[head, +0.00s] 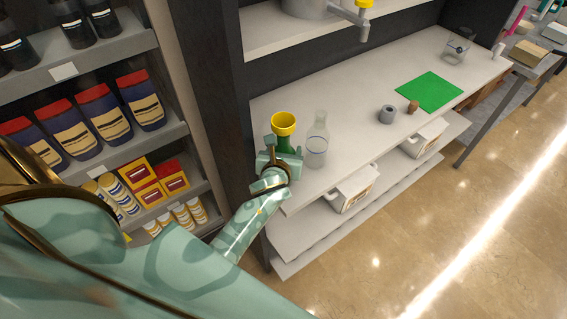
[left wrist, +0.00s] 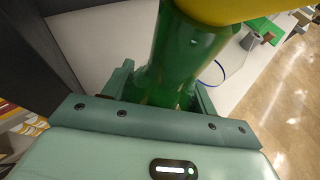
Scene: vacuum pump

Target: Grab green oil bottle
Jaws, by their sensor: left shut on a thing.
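The green oil bottle (head: 284,143) stands at the near left end of the white counter, with a yellow funnel-like top (head: 283,123). My left gripper (head: 280,157) is shut on the bottle's body. In the left wrist view the green bottle (left wrist: 182,60) fills the middle, between the two fingers of my left gripper (left wrist: 165,90). Its yellow top (left wrist: 215,10) is cut off by the upper edge. The bottle's lower part is hidden by the gripper. My right gripper is in neither view.
A clear glass flask (head: 317,145) stands just right of the bottle. A grey cup (head: 387,114), a small brown piece (head: 413,107) and a green mat (head: 429,91) lie farther along the counter (head: 350,105). A dark post (head: 212,80) rises close on the left.

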